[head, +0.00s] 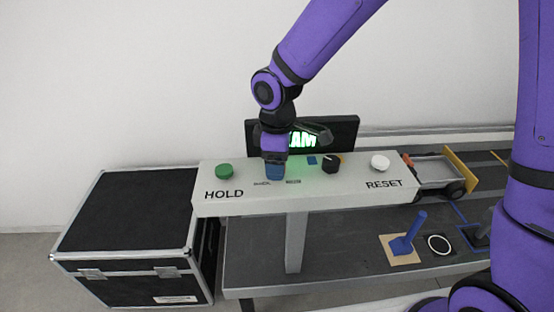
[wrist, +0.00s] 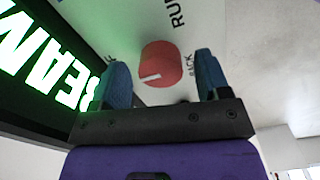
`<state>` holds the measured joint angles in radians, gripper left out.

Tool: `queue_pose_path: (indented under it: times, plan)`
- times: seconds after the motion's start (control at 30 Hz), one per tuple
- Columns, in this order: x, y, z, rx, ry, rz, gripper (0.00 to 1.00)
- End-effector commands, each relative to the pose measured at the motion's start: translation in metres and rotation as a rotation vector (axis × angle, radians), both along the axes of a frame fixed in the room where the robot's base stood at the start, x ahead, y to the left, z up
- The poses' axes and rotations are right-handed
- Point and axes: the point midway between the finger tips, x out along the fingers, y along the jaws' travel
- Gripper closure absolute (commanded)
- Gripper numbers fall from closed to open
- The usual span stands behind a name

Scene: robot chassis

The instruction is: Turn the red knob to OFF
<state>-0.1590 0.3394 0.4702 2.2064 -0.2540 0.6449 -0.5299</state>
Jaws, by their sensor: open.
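The red knob (wrist: 160,63) sits on the white panel in the wrist view, with a white pointer line reaching toward its lower left edge. The printed word RUN is above and right of it; other labels beside it are partly hidden by the fingers. My gripper (wrist: 161,66) is open, with one blue finger on each side of the knob. I cannot tell whether the fingers touch it. In the head view my gripper (head: 275,172) points down onto the panel (head: 330,188) and hides the red knob.
A green button (head: 224,171) marked HOLD is left of my gripper. A black knob (head: 331,164) and a white button (head: 380,162) marked RESET are to the right. A lit green display (head: 345,130) stands close behind. A blue lever (head: 408,237) is on the lower bench.

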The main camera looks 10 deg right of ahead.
Motion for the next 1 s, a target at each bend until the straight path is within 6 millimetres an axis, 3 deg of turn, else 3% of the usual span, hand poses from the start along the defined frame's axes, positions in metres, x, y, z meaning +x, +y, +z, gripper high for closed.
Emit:
queue_pose_path:
  times: [0.27,0.7,1.0]
  plan:
    - [0.001,0.000,0.020,0.001,-0.003,-0.002,0.31]
    - [0.001,0.000,0.095,0.000,-0.002,-0.001,0.31]
    - [0.000,0.000,0.108,0.000,0.000,0.000,0.31]
